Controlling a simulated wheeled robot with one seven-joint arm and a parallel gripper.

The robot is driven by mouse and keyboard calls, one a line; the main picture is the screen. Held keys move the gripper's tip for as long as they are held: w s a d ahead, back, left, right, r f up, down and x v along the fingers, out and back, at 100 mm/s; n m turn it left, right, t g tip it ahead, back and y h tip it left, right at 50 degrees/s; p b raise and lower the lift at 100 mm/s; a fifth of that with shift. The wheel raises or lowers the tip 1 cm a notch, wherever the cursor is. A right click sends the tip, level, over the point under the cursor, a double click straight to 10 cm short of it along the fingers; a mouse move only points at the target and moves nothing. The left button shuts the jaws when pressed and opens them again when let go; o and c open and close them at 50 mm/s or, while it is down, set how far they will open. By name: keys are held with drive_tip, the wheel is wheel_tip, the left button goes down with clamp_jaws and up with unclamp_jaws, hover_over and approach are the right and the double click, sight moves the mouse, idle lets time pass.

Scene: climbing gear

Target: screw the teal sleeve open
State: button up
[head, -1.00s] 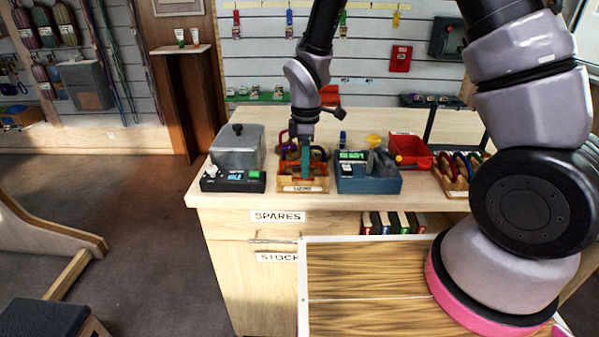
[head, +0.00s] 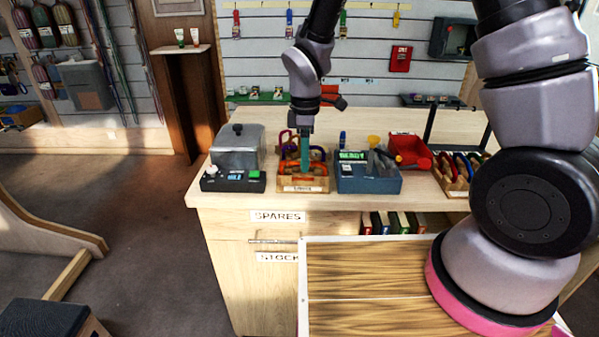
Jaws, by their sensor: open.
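A wooden rack (head: 303,187) on the counter holds several carabiners. The teal sleeve (head: 305,151) shows as an upright teal piece in the middle of the rack. An orange carabiner (head: 300,170) lies in front of it, and red and purple ones stand at the left. My gripper (head: 304,132) points down right above the teal piece and is open. Its fingertips are small here and partly merge with the teal piece, so I cannot tell whether they touch it.
A grey metal box with a dial unit (head: 232,180) stands left of the rack. A blue-grey device (head: 368,180) stands close on the right, then a red bin (head: 408,150) and another carabiner rack (head: 455,178). A wooden board (head: 370,275) lies nearer to me.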

drive_tip(key=shift+s, duration=0.6)
drive_tip(key=shift+f, duration=0.15)
drive_tip(key=shift+f, duration=1.3)
drive_tip(key=shift+w, duration=0.8)
drive_tip(key=shift+r, duration=0.15)
drive_tip(key=shift+a+r, duration=0.1)
drive_tip(key=shift+r, duration=1.2)
